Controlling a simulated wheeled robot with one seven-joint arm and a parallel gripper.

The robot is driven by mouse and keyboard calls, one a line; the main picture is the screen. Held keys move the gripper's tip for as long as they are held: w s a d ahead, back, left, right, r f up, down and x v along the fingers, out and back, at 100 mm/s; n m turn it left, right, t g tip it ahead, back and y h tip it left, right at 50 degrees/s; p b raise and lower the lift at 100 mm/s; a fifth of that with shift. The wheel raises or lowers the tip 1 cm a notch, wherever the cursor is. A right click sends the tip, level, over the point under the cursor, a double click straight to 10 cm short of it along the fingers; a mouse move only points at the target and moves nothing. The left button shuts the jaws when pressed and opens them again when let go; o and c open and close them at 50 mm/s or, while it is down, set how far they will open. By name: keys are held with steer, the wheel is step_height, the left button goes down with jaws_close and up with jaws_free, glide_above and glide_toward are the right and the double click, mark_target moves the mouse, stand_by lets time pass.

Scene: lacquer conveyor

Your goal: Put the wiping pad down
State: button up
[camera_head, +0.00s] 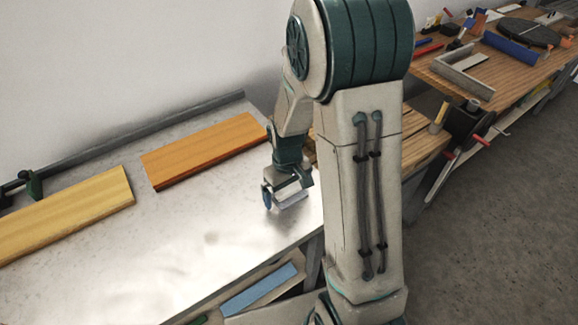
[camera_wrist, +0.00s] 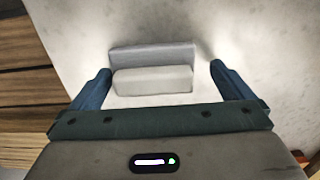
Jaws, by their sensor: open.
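The wiping pad (camera_wrist: 152,80) is a pale grey block with a darker grey layer along its far side. In the wrist view it lies on the light metal bench top, between and just beyond my fingers, with a gap to each finger. My gripper (camera_wrist: 160,82) is open with its blue fingers spread on either side of the pad. In the head view my gripper (camera_head: 283,197) is low over the right end of the bench (camera_head: 180,240). There the pad (camera_head: 292,201) shows only partly, the rest hidden by my gripper.
An orange board (camera_head: 205,150) and a yellow board (camera_head: 65,212) lie on the bench to the left. A dark clamp (camera_head: 32,184) is at the far left. A wooden workbench (camera_head: 470,70) with tools stands at the right. The bench's front middle is clear.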

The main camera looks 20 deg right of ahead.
mark_target(289, 189)
step_height(289, 189, up, 12)
steer(key=s+r+m+t, duration=0.1)
steer(key=s+r+m, duration=0.1)
steer(key=s, duration=0.5)
steer(key=s+r+m+t, duration=0.1)
steer(key=s+r+t, duration=0.1)
steer(key=s+r, duration=0.3)
steer(key=shift+s+d+m, duration=0.25)
steer(key=shift+s+m, duration=0.15)
steer(key=shift+s, duration=0.7)
steer(key=shift+r, duration=0.1)
steer(key=shift+c, duration=0.3)
